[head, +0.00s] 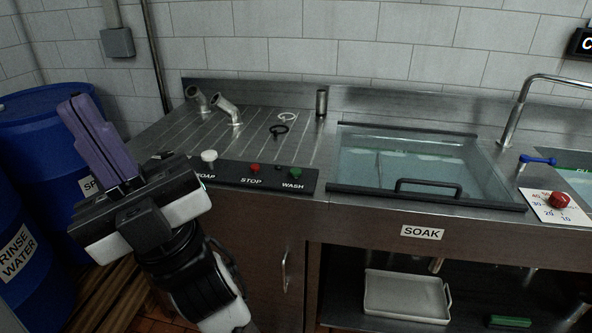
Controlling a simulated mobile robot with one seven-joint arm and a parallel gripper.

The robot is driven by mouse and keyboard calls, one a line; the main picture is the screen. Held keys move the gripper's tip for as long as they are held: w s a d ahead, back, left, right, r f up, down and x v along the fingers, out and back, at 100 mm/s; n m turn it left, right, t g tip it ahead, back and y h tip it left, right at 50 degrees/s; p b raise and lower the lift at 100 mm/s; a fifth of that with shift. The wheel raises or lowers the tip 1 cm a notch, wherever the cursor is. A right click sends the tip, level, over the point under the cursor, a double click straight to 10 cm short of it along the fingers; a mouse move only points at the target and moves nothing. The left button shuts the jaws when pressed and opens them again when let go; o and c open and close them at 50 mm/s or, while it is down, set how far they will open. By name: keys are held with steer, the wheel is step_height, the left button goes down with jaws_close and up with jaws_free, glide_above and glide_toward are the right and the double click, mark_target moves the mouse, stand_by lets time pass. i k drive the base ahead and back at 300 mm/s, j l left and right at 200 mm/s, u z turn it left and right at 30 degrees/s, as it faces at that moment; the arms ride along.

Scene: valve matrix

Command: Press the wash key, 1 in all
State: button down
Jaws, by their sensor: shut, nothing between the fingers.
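The wash key is a green button (295,173) on the black control strip (310,181) along the counter's front edge, above the label WASH. A red stop button (254,168) and a white soap button (209,156) sit to its left on the same strip. My gripper (75,101) is shut and empty, its purple fingers pointing up at the left of the picture. It is well left of the green button and apart from it. My wrist and arm cover the strip's left end and part of the SOAP label.
A soak basin (430,197) with a glass lid and black handle is right of the strip. Metal pipe fittings (228,110) and two rings (279,129) lie on the ribbed drainboard. Blue barrels (40,113) stand at left. A faucet (520,105) and a red-knobbed dial (559,200) are at right.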

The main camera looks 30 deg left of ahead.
mark_target(295, 173)
steer(key=u, duration=0.5)
steer(key=i+l+u, duration=0.1)
steer(key=u, duration=0.3)
steer(key=l+u, duration=0.1)
steer(key=u, duration=0.3)
steer(key=i+l+u, duration=0.1)
steer(key=u, duration=0.25)
steer(key=l+u, duration=0.3)
steer(key=l, duration=0.2)
steer(key=i+l+u, duration=0.1)
steer(key=l+u, duration=0.2)
steer(key=l, duration=0.2)
steer(key=l+u, duration=0.1)
steer(key=l, duration=0.85)
